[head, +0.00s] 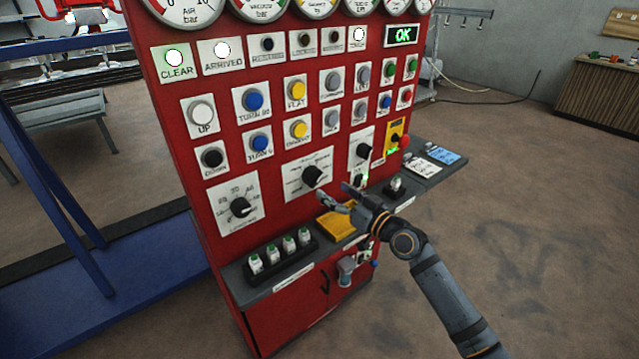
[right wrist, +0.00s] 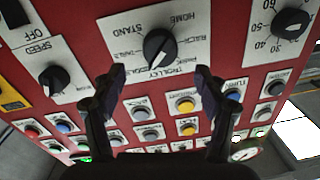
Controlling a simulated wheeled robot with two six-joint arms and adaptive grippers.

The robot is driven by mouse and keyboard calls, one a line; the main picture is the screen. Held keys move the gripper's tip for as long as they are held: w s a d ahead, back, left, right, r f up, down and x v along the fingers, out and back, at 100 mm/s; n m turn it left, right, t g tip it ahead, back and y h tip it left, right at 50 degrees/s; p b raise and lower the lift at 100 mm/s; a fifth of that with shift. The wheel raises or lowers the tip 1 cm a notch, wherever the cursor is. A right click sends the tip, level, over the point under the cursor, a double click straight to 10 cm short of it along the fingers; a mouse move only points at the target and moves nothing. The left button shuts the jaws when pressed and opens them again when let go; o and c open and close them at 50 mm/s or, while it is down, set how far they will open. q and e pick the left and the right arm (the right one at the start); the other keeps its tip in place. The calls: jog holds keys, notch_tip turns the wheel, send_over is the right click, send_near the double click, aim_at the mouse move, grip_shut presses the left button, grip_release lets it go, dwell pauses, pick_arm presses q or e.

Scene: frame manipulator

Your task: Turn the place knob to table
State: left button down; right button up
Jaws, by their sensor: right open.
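The place knob (head: 313,175) is a black rotary knob on a white plate, in the middle of the lower row on the red panel. In the right wrist view the knob (right wrist: 159,46) appears upside down, with labels such as HOME, STAND and TROLLEY around it. Its pale pointer line slants toward the lower left there; I cannot tell surely which label it marks. My right gripper (head: 337,194) is open and empty, in front of the panel just below and right of the knob. In the wrist view its fingertips (right wrist: 160,82) are apart, with the knob beyond them. My left gripper is out of view.
Another knob (head: 240,207) is left of the place knob, and a speed knob (head: 364,150) is right. Push buttons fill the rows above. A blue frame stands left.

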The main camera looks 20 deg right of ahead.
aim_at(318, 181)
jog(key=x, duration=0.6)
jog(key=shift+w+a+p, duration=0.15)
jog(key=shift+w+p, duration=0.1)
jog(key=shift+p, duration=0.05)
jog(key=c, duration=1.2)
